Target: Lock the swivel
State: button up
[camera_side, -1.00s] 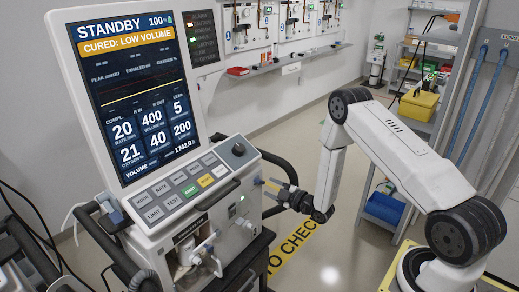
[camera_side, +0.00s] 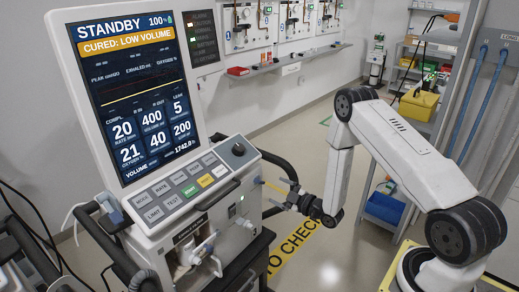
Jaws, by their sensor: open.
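The ventilator (camera_side: 175,190) stands at the left with its large screen (camera_side: 128,95) upright above a sloping key panel. The screen reads STANDBY and CURED: LOW VOLUME. A thin yellow-orange rod (camera_side: 272,186) sticks out from the ventilator's right side, just below the round black knob. I cannot tell for sure whether this is the swivel or its lock. My gripper (camera_side: 278,195) is at the outer end of this rod with its dark fingers apart, pointing left toward the ventilator. Whether a finger touches the rod is unclear. No object shows held.
A black rail (camera_side: 283,165) curves around the ventilator's right side, close to my gripper. A white valve fitting (camera_side: 195,258) is on its lower front. A wall shelf (camera_side: 290,62) and a storage rack (camera_side: 425,95) stand behind. Floor between ventilator and rack is clear.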

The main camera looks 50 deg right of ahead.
aim_at(263, 182)
jog(key=m, duration=1.6)
jog(key=shift+d+f, duration=0.25)
jog(key=shift+d, duration=0.15)
jog(key=shift+w, duration=0.15)
jog(key=shift+w+a, duration=0.15)
jog(key=shift+w, duration=1.75)
jog(key=shift+w+a, duration=0.1)
jog(key=shift+w, duration=1.8)
grip_shut()
